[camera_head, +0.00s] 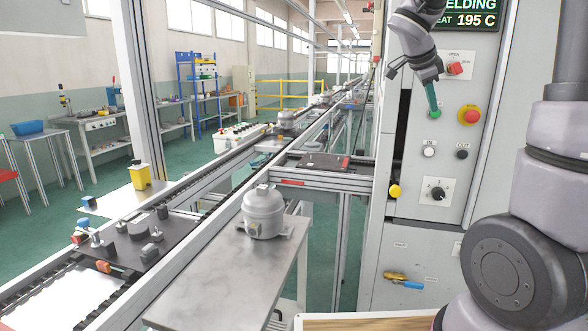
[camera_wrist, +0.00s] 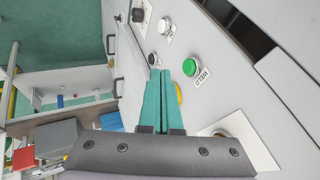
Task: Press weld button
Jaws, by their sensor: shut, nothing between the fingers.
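The green weld button (camera_head: 436,115) is on the grey control panel at the right of the head view, partly covered by my fingertips. In the wrist view, the green button (camera_wrist: 190,67) shows clearly, with a WELD label beside it. My gripper (camera_head: 432,106) has slim teal fingers pointing down toward the button. In the wrist view, my gripper (camera_wrist: 160,72) is shut and empty, its tips just left of the button. I cannot tell whether the tips touch the panel.
A red emergency stop (camera_head: 470,115) on yellow is right of the button. A red switch (camera_head: 455,68) is above it; a white button (camera_head: 429,151), black button (camera_head: 462,153) and knob (camera_head: 438,191) are below. A compressor (camera_head: 263,212) stands on a metal table (camera_head: 215,280).

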